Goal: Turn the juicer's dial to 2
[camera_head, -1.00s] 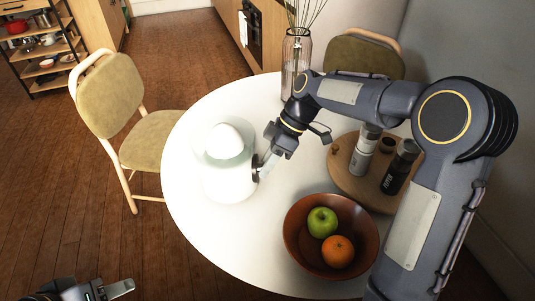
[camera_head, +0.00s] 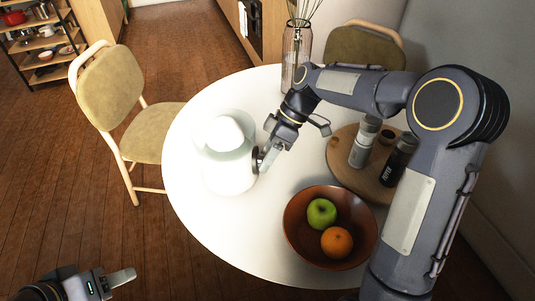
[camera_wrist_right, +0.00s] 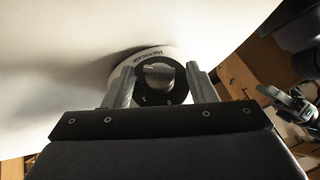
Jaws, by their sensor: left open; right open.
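The white juicer (camera_head: 229,178) with a rounded top stands on the round white table. Its dark dial (camera_head: 256,158) is on the side facing my right arm. My right gripper (camera_head: 264,162) is open at the dial. In the right wrist view, the round black dial (camera_wrist_right: 150,92) with a grey raised grip (camera_wrist_right: 158,75) lies between the open fingers (camera_wrist_right: 160,86), one on each side. I cannot tell whether they touch it. Small marks show on the dial's lower part; which one is selected is unclear. My left gripper (camera_head: 124,277) is open at the lower left, away from the juicer.
A brown bowl (camera_head: 297,240) with a green apple and an orange stands near the table's front right. A wooden tray (camera_head: 343,147) holds bottles at the right. A glass vase (camera_head: 296,55) is at the back. A chair (camera_head: 120,90) stands left of the table.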

